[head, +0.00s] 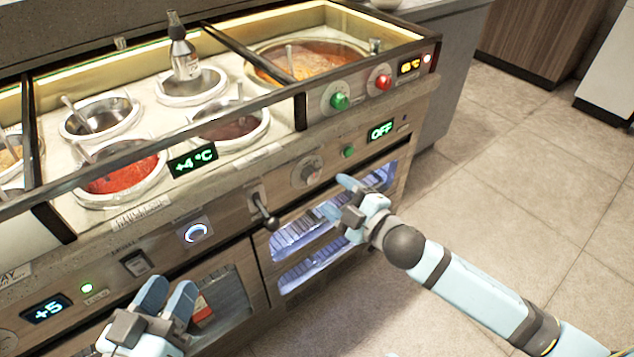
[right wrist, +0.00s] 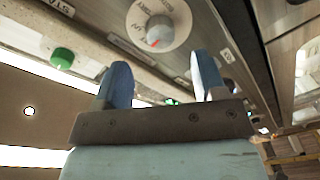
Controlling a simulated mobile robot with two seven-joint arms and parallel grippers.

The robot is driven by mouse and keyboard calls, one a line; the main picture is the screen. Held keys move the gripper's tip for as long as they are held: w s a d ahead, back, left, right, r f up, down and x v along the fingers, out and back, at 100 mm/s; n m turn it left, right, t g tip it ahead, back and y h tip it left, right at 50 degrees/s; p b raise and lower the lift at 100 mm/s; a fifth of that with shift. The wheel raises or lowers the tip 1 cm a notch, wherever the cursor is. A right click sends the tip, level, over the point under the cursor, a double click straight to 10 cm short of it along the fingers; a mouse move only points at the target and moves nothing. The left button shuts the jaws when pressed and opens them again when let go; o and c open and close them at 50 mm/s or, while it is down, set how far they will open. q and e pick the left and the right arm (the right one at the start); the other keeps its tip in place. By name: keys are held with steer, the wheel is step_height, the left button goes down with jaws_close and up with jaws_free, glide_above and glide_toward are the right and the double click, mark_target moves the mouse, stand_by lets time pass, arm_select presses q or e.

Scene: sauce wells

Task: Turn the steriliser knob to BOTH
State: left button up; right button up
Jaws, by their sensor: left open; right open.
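The steriliser knob (head: 307,171) is a grey round knob on a pale dial plate on the counter front, left of a small green button and the green OFF display (head: 381,131). In the right wrist view the knob (right wrist: 158,30) shows a red mark at its lower edge; lettering around the dial is too small to read surely. My right gripper (head: 338,196) is open and empty, right of and below the knob, apart from it. In the right wrist view its fingers (right wrist: 160,70) point toward the dial. My left gripper (head: 170,290) is open and empty at the lower left.
A black-knobbed lever (head: 265,215) sticks out left of the knob. Green (head: 339,101) and red (head: 383,82) knobs are above right. Lit steriliser drawers (head: 300,235) lie below. Sauce wells and a bottle (head: 183,55) are on top. Floor at right is clear.

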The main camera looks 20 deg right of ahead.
mark_target(315, 178)
steer(key=b+x, duration=0.1)
steer(key=x, duration=0.5)
steer(key=shift+w+a, duration=0.1)
arm_select(q)
step_height(315, 178, down, 2)
steer(key=shift+d+f+g, duration=0.1)
steer(key=shift+f+g, duration=0.15)
steer(key=shift+g, duration=0.25)
steer(key=shift+r, duration=0.1)
arm_select(e)
steer(key=c, duration=0.9)
